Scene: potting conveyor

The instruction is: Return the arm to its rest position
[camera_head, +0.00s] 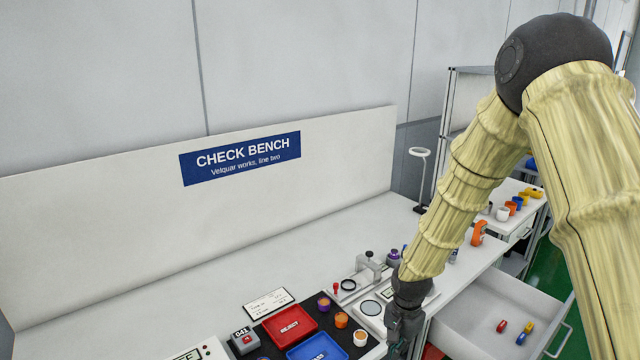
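My arm, in a pale yellow cover with dark joints, comes in from the right and bends down to the bench (130,300). My gripper (401,340) is dark and points down near the bench's front edge, right of a small white-topped orange jar (360,338). The picture's bottom edge and the steep angle hide its fingertips. I cannot tell whether it is open or shut, or whether it touches or holds anything.
A red tray (291,324), a blue tray (318,348) and small jars stand left of my gripper. A clamp-like fixture (370,262) stands behind it. An open drawer (490,310) with small coloured parts juts out on the right.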

